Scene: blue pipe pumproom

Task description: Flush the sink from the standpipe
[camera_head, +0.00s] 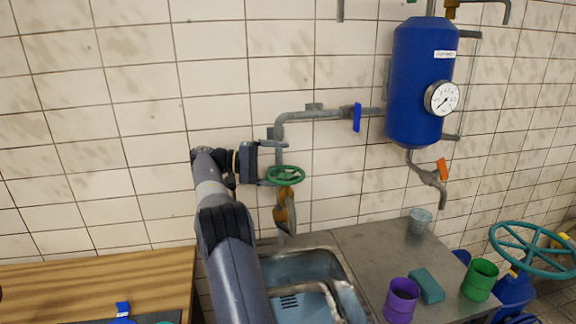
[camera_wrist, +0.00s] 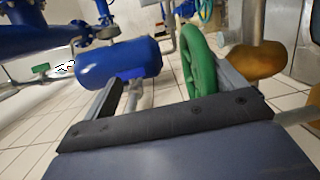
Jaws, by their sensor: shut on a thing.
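The standpipe (camera_head: 297,117) is a grey pipe on the tiled wall, running down behind a green handwheel (camera_head: 286,174) to a brass outlet (camera_head: 284,200) above the metal sink (camera_head: 345,278). A blue lever (camera_head: 357,117) hangs down on its horizontal run. My gripper (camera_head: 277,163) is at the handwheel from the left, one finger above the wheel and one near its rim. In the wrist view the handwheel (camera_wrist: 198,62) lies against the right finger; the exact contact is partly hidden. The sink's left part is hidden by my arm.
A blue tank (camera_head: 415,85) with a gauge (camera_head: 441,98) and an orange-lever tap (camera_head: 431,177) is at right. A purple cup (camera_head: 402,300), teal sponge (camera_head: 427,286), green cup (camera_head: 480,279) and clear glass (camera_head: 419,221) stand on the counter. A wooden worktop (camera_head: 100,278) is at left.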

